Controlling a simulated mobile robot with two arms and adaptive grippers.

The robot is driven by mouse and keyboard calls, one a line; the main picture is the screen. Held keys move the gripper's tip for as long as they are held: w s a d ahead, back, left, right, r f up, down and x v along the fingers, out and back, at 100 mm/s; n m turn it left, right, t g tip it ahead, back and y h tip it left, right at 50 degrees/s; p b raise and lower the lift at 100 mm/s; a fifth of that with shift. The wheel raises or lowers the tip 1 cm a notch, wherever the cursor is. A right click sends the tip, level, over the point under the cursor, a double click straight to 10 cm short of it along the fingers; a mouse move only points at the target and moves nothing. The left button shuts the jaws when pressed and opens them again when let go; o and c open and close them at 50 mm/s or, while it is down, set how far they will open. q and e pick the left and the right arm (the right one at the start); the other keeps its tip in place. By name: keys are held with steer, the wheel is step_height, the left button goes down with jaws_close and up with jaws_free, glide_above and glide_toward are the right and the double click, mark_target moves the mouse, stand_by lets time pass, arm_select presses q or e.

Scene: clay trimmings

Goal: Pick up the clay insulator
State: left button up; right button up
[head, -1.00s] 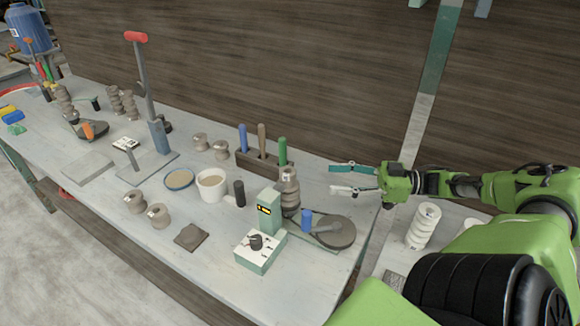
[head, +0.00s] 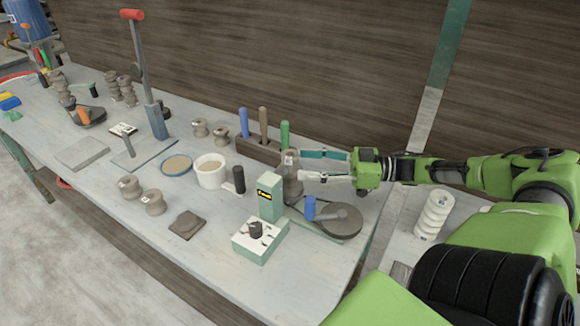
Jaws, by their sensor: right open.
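A brown ribbed clay insulator (head: 293,188) stands upright just behind a green box with a yellow display. My right gripper (head: 303,166) reaches in from the right with its jaws open, one teal finger and one pale finger. Its fingertips are at the upper part of this insulator and overlap it in the picture. I cannot tell whether they touch it or stand around it, and the fingers hide part of it. My left gripper is not in view.
The green box (head: 270,197) and a dark round disc (head: 340,221) with a blue block stand close to the insulator. A wooden tool holder (head: 257,150) is behind. A white ribbed insulator (head: 432,213) stands at the right. Several smaller brown clay pieces sit at the left.

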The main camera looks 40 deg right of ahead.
mark_target(289, 162)
steer(key=b+x, duration=0.3)
steer(key=x, duration=0.1)
steer(key=shift+w+a+f, duration=0.1)
steer(key=shift+w+a, duration=0.05)
steer(key=shift+w, duration=0.15)
steer(key=shift+w+a+b, duration=0.2)
steer(key=shift+w+b, duration=0.1)
steer(key=shift+b, duration=0.05)
steer(key=shift+s, duration=0.1)
jaws_close()
steer(key=shift+r, duration=0.25)
